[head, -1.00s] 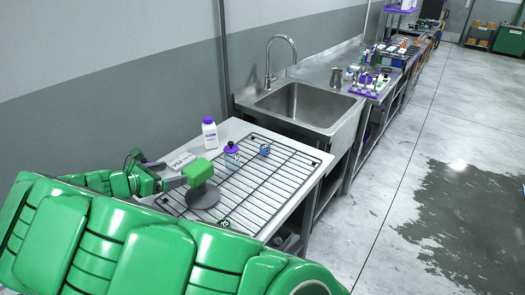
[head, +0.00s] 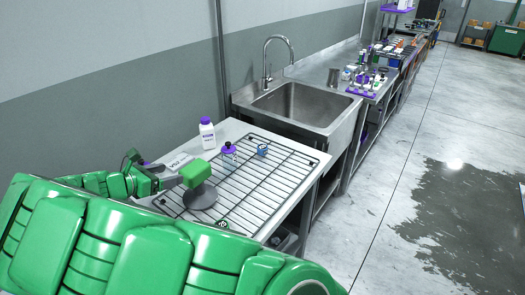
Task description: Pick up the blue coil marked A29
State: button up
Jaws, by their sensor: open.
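A small blue coil (head: 262,150) sits on the far part of the wire rack (head: 275,193), near a purple-capped bottle. Its marking is too small to read. My gripper (head: 162,174) is at the left edge of the table, left of the rack. Its grey fingers appear apart with nothing held, well away from the blue coil. A second, dark coil with a pale label (head: 222,224) lies at the rack's near edge, partly hidden by my green arm.
A purple-capped bottle (head: 229,155) stands on the rack, a white bottle (head: 207,134) behind it. A green block on a grey round base (head: 200,196) stands beside my gripper. A white card (head: 176,161) lies behind. A sink (head: 297,105) is beyond.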

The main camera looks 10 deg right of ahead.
notch_tip(320, 180, up, 5)
jog(key=w+d+n+t+y, duration=0.2)
jog(key=w+d+n+y, duration=0.35)
jog(key=w, duration=0.85)
jog(key=w+d+n+t+y, duration=0.1)
jog(key=w+d+n+y, duration=0.15)
jog(key=w+d, duration=0.9)
jog(key=w+d+n+y, duration=0.4)
jog(key=w+d+y, duration=0.1)
jog(key=d, duration=0.3)
jog(key=s+d+n+g+y, duration=0.2)
jog(key=s+d+n+y, duration=0.4)
jog(key=d, duration=0.6)
jog(key=m, duration=0.1)
send_near(264, 148)
jog(key=shift+w+a+f+h, duration=0.2)
jog(key=shift+w+a, duration=0.3)
jog(key=shift+a, duration=0.1)
jog(key=shift+w+a+f+h, duration=0.2)
jog(key=shift+w+a+f, duration=0.05)
jog(key=shift+w+a, duration=0.35)
jog(key=shift+x, duration=3.85)
jog(key=shift+w+r, duration=0.1)
